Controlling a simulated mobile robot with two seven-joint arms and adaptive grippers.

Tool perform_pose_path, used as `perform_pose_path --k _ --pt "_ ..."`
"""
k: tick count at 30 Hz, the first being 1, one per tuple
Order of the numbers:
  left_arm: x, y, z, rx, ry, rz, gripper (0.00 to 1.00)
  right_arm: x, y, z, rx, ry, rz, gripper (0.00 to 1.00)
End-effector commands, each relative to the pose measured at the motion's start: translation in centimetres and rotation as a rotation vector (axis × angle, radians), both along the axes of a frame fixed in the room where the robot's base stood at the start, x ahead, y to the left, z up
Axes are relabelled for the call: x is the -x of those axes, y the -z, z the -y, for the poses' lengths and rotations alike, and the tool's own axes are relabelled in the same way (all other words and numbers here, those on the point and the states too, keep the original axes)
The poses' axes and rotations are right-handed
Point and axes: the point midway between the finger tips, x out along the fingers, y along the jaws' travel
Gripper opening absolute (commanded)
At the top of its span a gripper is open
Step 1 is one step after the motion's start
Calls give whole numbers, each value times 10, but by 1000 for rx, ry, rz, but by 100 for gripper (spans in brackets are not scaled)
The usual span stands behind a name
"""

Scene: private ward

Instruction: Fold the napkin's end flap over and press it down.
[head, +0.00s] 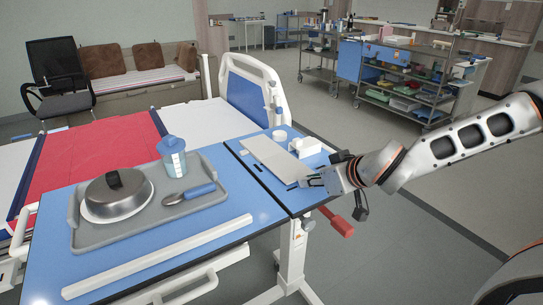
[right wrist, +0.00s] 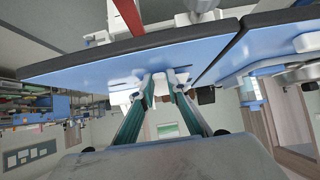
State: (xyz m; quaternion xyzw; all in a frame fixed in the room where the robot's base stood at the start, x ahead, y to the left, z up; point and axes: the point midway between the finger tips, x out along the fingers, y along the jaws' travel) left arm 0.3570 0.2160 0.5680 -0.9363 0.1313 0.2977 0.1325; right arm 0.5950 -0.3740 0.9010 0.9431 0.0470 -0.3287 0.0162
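The napkin (head: 272,158) is a long, flat white strip lying on the blue right-hand section of the overbed table (head: 246,168). Its near right end lies by my right gripper (head: 314,181), which is low at the table's right edge. The gripper partly hides that end, so I cannot tell how the flap lies or whether the fingertips touch it. In the right wrist view, the two green-padded fingers (right wrist: 160,82) stand apart, with blue tabletop and something white behind their tips. I see no clear hold on anything. My left gripper is not in view.
A white box (head: 307,146) and a small round white item (head: 279,135) stand beyond the napkin. A white bar (head: 160,256) lies along the front.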

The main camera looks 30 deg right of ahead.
Motion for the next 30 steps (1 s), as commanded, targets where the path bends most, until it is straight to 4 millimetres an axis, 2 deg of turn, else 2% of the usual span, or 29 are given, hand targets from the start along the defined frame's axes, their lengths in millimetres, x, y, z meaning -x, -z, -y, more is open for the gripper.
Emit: perform_pose_path --k 10,20,30 --pt "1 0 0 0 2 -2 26 0 -1 0 1 -1 -2 1" --pt "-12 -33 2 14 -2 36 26 -6 -32 0 21 -2 -123 1" --pt "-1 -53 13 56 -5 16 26 -10 -53 0 33 1 -255 1"
